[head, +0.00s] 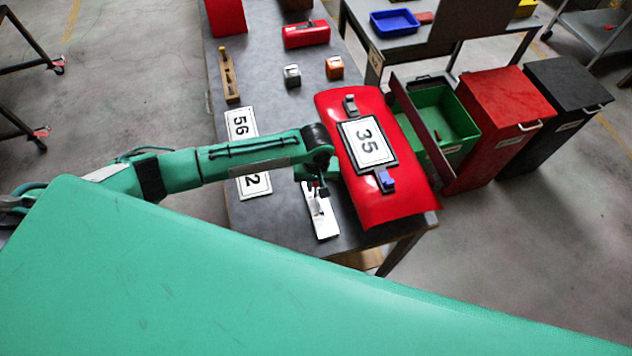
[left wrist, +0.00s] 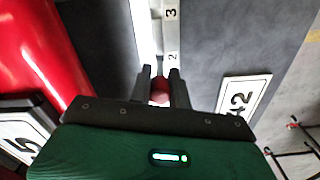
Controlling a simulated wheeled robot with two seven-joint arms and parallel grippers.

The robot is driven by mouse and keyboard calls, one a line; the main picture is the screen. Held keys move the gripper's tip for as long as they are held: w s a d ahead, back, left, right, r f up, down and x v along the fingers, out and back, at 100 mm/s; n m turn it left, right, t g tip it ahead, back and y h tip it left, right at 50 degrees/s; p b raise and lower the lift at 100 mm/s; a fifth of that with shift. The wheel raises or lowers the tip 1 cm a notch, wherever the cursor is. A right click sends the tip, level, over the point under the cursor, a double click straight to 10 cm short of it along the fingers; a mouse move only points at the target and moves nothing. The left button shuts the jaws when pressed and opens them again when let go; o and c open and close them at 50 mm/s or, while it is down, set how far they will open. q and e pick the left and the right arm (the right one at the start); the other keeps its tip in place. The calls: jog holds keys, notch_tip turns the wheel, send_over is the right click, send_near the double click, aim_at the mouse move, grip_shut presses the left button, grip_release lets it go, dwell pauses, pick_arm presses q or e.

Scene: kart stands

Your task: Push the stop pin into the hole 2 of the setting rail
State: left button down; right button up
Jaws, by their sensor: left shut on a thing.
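The setting rail (head: 327,226) is a pale strip lying on the dark table, partly hidden under my left arm in the head view. In the left wrist view the rail (left wrist: 171,22) shows the numbers 3 and 2 on its face. My left gripper (head: 319,192) is over the rail, pointing down. In the left wrist view the left gripper (left wrist: 160,86) is shut on the red-headed stop pin (left wrist: 160,97), near the number 2. The pin's lower end and the hole are hidden, so I cannot tell whether the pin is in the hole. My right gripper is not in view.
A curved red panel (head: 337,109) with a 35 plate (head: 367,143) stands close right of the gripper. Number plates (head: 241,122) lie to the left. Bins (head: 505,110) stand right.

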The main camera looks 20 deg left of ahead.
aim_at(316, 193)
pick_arm(q)
jog(key=shift+f, duration=0.65)
dwell(0.3)
jog(key=shift+f+b, duration=0.35)
jog(key=shift+f, duration=0.8)
jog(key=c, duration=1.2)
grip_release()
jog(key=shift+c, duration=0.2)
notch_tip(316, 193, up, 13)
jog(key=b, duration=0.3)
jog(key=shift+f, duration=0.1)
jog(key=shift+r, duration=0.5)
